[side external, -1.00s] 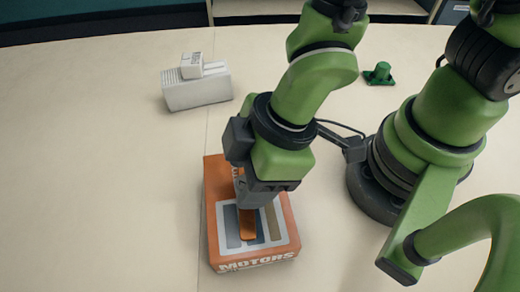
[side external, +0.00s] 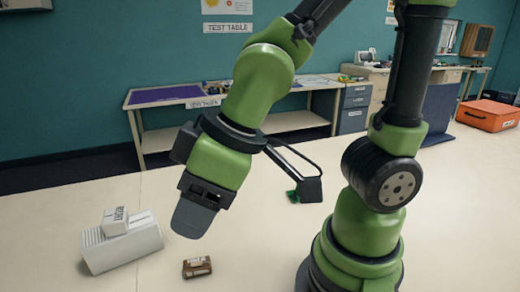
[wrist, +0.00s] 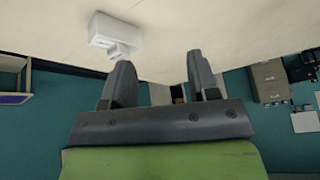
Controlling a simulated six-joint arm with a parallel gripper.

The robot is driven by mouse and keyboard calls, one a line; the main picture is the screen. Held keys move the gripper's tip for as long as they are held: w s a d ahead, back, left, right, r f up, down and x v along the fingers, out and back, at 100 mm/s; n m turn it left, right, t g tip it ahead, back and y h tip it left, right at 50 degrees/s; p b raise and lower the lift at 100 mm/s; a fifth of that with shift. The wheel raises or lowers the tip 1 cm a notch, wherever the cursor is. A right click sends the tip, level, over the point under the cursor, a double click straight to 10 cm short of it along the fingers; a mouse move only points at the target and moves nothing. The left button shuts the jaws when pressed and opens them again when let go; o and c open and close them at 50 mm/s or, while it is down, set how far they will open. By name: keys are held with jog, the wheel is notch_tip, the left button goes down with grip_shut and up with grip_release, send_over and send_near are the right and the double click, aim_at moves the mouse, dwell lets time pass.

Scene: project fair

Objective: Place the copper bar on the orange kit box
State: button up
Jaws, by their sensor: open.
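My gripper shows in the side external view (side external: 192,220), raised above the table and tilted. In the wrist view its two fingers (wrist: 160,70) stand apart with nothing held between them.
A white box (side external: 125,247) with a small labelled white block (side external: 115,221) on it stands at left. A green object (side external: 293,197) is partly hidden. An orange case (side external: 488,115) sits far right.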

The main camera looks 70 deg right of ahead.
jog(key=s+d+r+m+t, duration=0.2)
jog(key=s+d+r+m, duration=0.2)
jog(key=d+r+m, duration=0.4)
jog(key=shift+s+d+t+h, duration=0.3)
jog(key=shift+s+d+h, duration=0.1)
jog(key=shift+d, duration=0.05)
